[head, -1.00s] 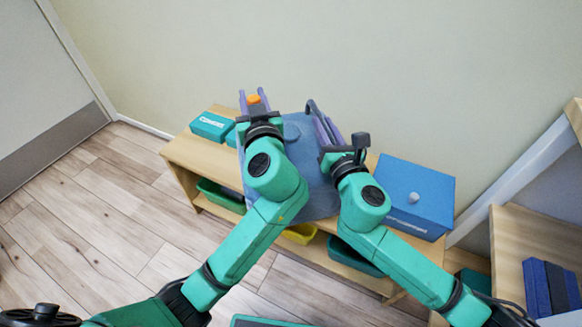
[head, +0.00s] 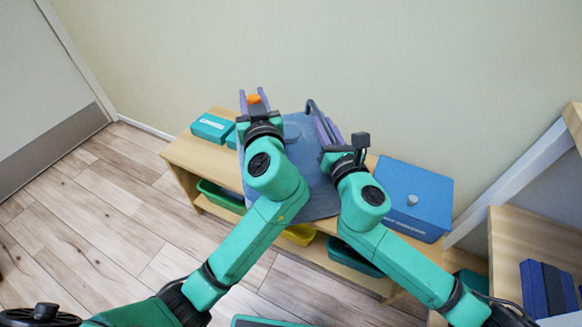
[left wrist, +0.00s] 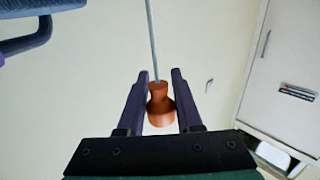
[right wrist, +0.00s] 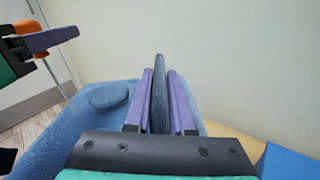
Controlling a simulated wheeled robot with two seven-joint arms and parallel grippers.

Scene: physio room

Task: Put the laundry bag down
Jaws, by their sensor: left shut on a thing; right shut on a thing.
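The blue laundry bag (head: 318,190) is upright at the middle of the wooden bench, partly hidden by my arms. I cannot tell whether its bottom touches the bench. My left gripper (head: 255,98) is shut on an orange toggle (left wrist: 159,106) with a thin grey cord. The toggle and cord also show in the right wrist view (right wrist: 26,27), above the bag's left side. My right gripper (head: 325,128) is shut on the bag's dark blue handle (right wrist: 160,92), which stands between its purple fingers. A round blue patch (right wrist: 108,97) shows on the bag's top.
The wooden bench (head: 186,152) stands against the wall. Teal boxes (head: 212,127) stand at its left end and a blue lidded box (head: 412,196) at its right. Green and yellow bins (head: 220,195) sit on the shelf below. The floor at left is clear.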

